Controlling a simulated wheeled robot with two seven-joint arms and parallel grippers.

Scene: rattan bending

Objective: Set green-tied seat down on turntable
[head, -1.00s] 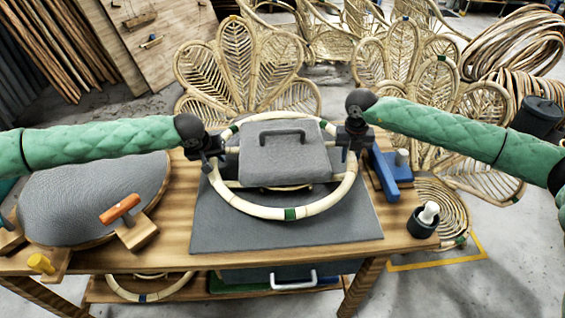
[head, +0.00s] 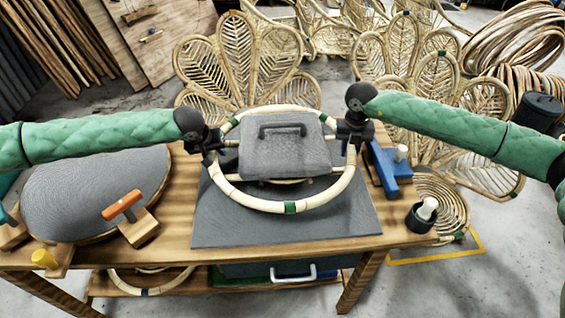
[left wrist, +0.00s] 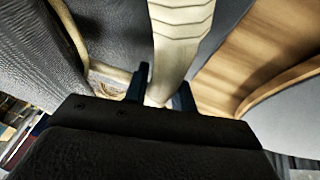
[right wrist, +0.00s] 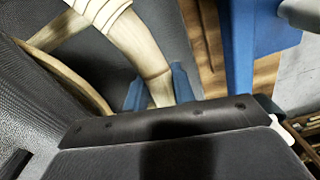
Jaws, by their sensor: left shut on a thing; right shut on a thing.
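A grey padded block (head: 285,158) with a dark handle sits within the ring. The turntable (head: 95,195) appears to be the round grey disc at the left.
An orange-handled clamp (head: 125,205) stands between disc and mat. A blue tool (head: 385,168) and a white-topped dark cup (head: 423,215) stand at the right. Petal-backed rattan chairs (head: 240,65) stand behind the bench. The mat's near part is clear.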

